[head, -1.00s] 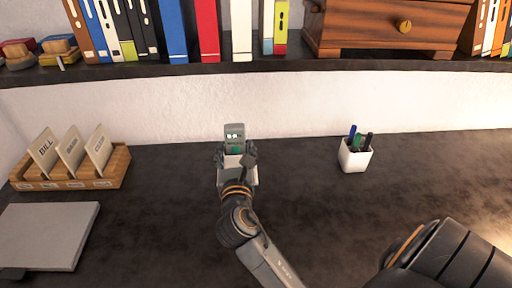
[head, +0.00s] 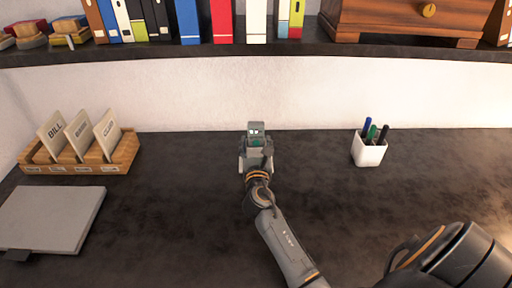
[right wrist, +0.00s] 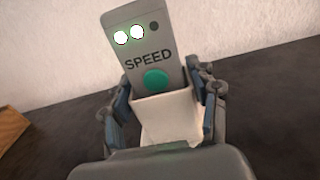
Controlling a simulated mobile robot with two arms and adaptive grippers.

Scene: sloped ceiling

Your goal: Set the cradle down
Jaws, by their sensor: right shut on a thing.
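The cradle (right wrist: 170,112) is a pale, open-topped holder with a grey remote (right wrist: 150,57) standing in it. The remote reads SPEED and has a teal button and two lit lights. My right gripper (right wrist: 168,108) is shut on the cradle, with a finger on each side. In the head view the remote (head: 256,130) shows upright above my right gripper (head: 256,158), which hides most of the cradle. The cradle is over the dark desk (head: 310,200), near the back wall. I cannot tell whether its base touches the desk. My left gripper is not in view.
A white pen cup (head: 368,153) stands to the right. A wooden file tray (head: 85,168) with labelled cards and a grey flat slab (head: 50,222) lie to the left. A dark shelf (head: 290,48) with binders runs above. The desk around the cradle is clear.

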